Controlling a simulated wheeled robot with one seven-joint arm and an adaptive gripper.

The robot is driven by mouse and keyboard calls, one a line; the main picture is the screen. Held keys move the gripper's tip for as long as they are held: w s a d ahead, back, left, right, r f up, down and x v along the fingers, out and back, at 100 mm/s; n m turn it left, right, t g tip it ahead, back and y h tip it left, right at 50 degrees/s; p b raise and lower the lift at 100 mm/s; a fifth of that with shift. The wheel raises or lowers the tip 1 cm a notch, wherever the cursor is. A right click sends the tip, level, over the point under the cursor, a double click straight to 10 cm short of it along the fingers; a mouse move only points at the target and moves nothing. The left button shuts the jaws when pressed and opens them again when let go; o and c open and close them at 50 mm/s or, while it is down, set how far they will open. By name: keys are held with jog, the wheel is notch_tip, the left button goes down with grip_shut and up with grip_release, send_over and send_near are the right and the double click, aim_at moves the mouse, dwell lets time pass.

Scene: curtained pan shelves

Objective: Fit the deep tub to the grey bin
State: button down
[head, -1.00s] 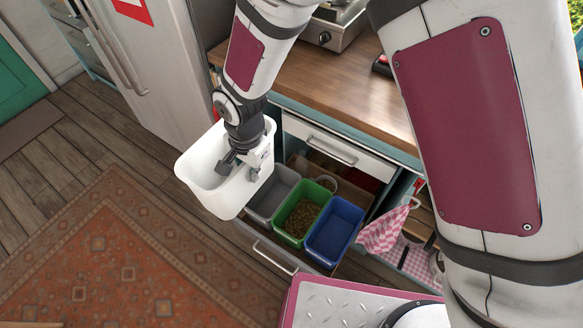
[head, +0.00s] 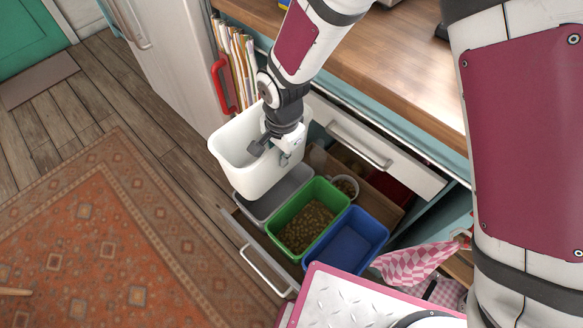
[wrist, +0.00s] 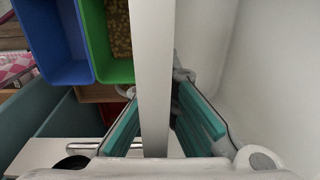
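The deep tub is a tall white open container (head: 258,182) held in the air in the head view, roughly upright. My gripper (head: 274,150) is shut on its right-hand wall, one finger inside the tub and one outside. In the wrist view the white wall (wrist: 152,60) runs between the teal pads of my gripper (wrist: 158,118). The grey bin (head: 284,200) stands in the open drawer, at the left end of the row. The tub hangs above it and hides its far left part. I cannot tell the exact gap between them.
A green bin (head: 325,190) with brown pellets and an empty blue bin (head: 352,243) stand right of the grey bin. A white cup (head: 345,187) sits behind them. The drawer front (head: 262,262) is pulled out. A pink checked cloth (head: 412,264) hangs at the right.

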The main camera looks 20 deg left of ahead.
aim_at(286, 167)
jog(key=w+f+b, duration=0.1)
jog(key=f+b, duration=0.3)
jog(key=f, duration=0.1)
jog(key=w+f+b, duration=0.1)
jog(key=f+b, duration=0.1)
jog(key=f, duration=0.1)
jog(key=shift+w+f+b, duration=0.1)
jog(key=shift+w+b, duration=0.25)
jog(key=shift+b, duration=0.05)
jog(key=shift+s, duration=0.1)
jog(key=shift+f+b, duration=1.6)
jog(key=shift+f, duration=0.65)
jog(key=shift+f+b, duration=0.35)
jog(key=shift+b, duration=0.2)
jog(key=shift+f+b, duration=2.65)
jog(key=shift+f, duration=0.1)
